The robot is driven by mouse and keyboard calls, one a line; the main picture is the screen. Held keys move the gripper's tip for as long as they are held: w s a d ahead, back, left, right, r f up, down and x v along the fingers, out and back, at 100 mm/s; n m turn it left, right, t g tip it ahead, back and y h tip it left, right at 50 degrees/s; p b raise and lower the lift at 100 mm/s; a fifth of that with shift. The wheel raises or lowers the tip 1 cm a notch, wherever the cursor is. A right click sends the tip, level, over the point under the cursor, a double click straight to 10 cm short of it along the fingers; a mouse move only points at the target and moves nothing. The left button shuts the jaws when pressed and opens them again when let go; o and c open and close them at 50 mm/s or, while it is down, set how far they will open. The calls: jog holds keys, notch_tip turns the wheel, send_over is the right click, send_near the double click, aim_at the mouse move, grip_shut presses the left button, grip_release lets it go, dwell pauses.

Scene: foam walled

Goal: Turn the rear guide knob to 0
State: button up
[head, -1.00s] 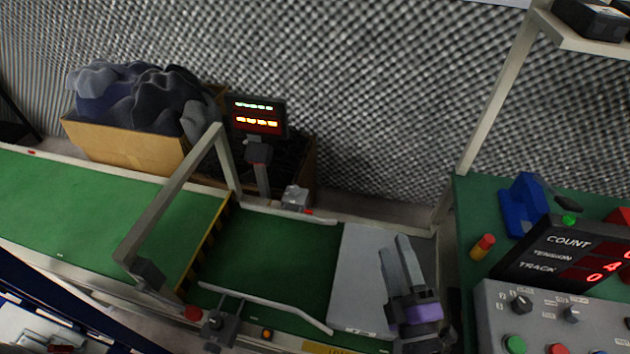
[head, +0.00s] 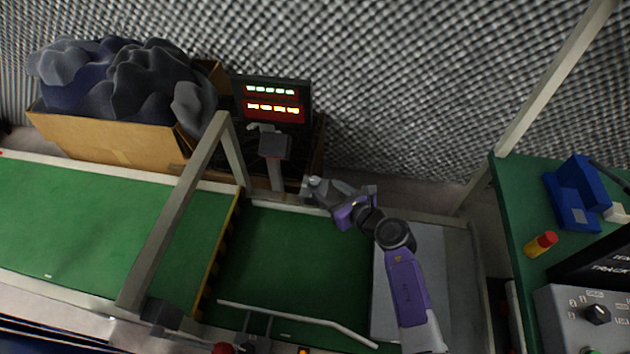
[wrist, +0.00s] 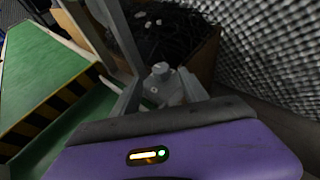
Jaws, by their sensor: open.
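The rear guide knob (wrist: 162,85) is a small grey fitting at the far side of the green belt. In the wrist view it stands just beyond my purple gripper body, near the middle. In the head view my gripper (head: 322,192) has its tips at the rear rail, right at the knob, and largely covers it. The jaws are open, with the knob seen between or just beyond them. I cannot tell whether they touch it. The knob's pointer and scale are too small to read.
The display (head: 272,103) on its post stands behind the rail, left of my gripper. A grey frame (head: 178,215) spans the belt (head: 290,260). A cardboard box (head: 105,140) of dark cloth is behind. The control panel (head: 585,318) is at the right.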

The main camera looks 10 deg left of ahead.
aim_at(315, 181)
jog(key=b+x, duration=0.3)
jog(key=x, duration=0.3)
jog(key=shift+w+f, duration=0.1)
jog(key=shift+w, duration=0.05)
jog(key=shift+a, duration=0.1)
grip_shut()
